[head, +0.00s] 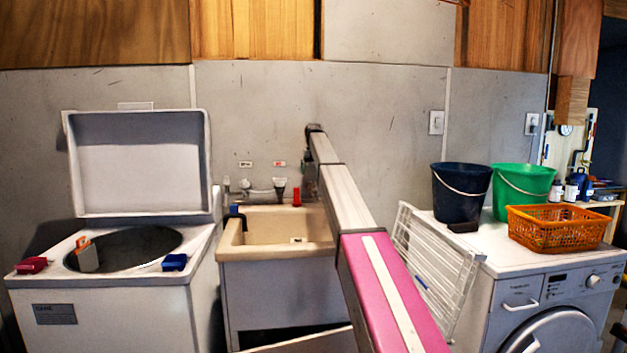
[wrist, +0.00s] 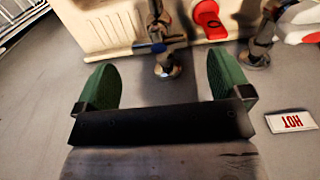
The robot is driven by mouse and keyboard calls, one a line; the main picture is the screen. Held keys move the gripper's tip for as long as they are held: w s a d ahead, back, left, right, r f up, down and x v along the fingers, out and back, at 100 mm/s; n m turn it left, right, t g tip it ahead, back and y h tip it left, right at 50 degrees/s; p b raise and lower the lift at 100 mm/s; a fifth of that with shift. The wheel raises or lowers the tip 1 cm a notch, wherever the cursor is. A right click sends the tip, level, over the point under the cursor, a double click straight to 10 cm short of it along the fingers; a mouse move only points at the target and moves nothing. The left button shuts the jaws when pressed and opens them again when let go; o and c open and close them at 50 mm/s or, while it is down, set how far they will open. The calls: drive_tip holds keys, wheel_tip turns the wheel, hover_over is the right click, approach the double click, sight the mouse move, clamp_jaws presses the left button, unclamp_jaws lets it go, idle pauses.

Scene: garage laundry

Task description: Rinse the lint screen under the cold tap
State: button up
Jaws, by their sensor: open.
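A grey piece with an orange top (head: 87,254), perhaps the lint screen, stands at the left washer's drum opening. The beige sink (head: 232,243) is in the middle, with taps (head: 262,188) on the wall behind it. My gripper (head: 312,178) is at the wall right of these taps, partly hidden by my arm. In the wrist view my gripper (wrist: 165,85) is open and empty, with green pads apart. A metal tap fitting with a dark blue handle (wrist: 150,47) shows between and beyond the fingertips. A red-lettered HOT label (wrist: 292,122) appears upside down to the right.
The left washer's lid (head: 140,175) is up; red (head: 32,265) and blue (head: 174,262) pieces lie on its top. A white folding rack (head: 435,265) leans against the right machine (head: 545,285), which bears dark (head: 460,195) and green (head: 522,190) buckets and an orange basket (head: 558,230).

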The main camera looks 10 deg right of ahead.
sight(314, 180)
drive_tip(key=shift+f, duration=1.9)
drive_tip(key=shift+d, duration=0.1)
drive_tip(key=c, duration=0.9)
drive_tip(key=shift+n, duration=2.7)
drive_tip(key=shift+c, duration=0.2)
drive_tip(key=o, duration=0.9)
drive_tip(key=shift+o, duration=0.2)
wheel_tip(314, 180, up, 11)
